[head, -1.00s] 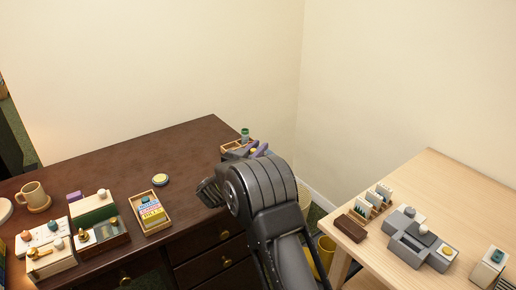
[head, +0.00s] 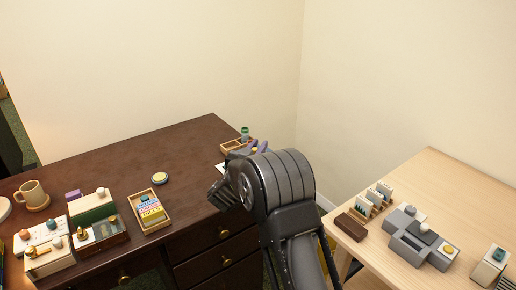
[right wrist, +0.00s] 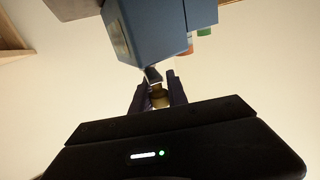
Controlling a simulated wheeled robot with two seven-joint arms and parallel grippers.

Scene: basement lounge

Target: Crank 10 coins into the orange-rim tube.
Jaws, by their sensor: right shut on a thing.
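In the right wrist view, my right gripper (right wrist: 159,90) is shut on a small brass-yellow knob (right wrist: 159,98) between its two dark fingers. A dark stub joins the knob's end to a blue box-shaped housing (right wrist: 158,27) just above. Beside the housing are a green piece (right wrist: 204,31) and an orange piece (right wrist: 187,49); I cannot tell whether the orange one is the tube's rim. No coins can be made out. In the head view, my right arm hides the knob and housing at the dark desk's right end. My left gripper is not in view.
The dark desk (head: 120,165) holds a card box (head: 150,212), a round yellow-topped disc (head: 159,178), a mug (head: 33,194) and small devices at left. A wooden tray (head: 232,143) sits at its far right corner. A pale table (head: 450,190) with grey blocks stands right.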

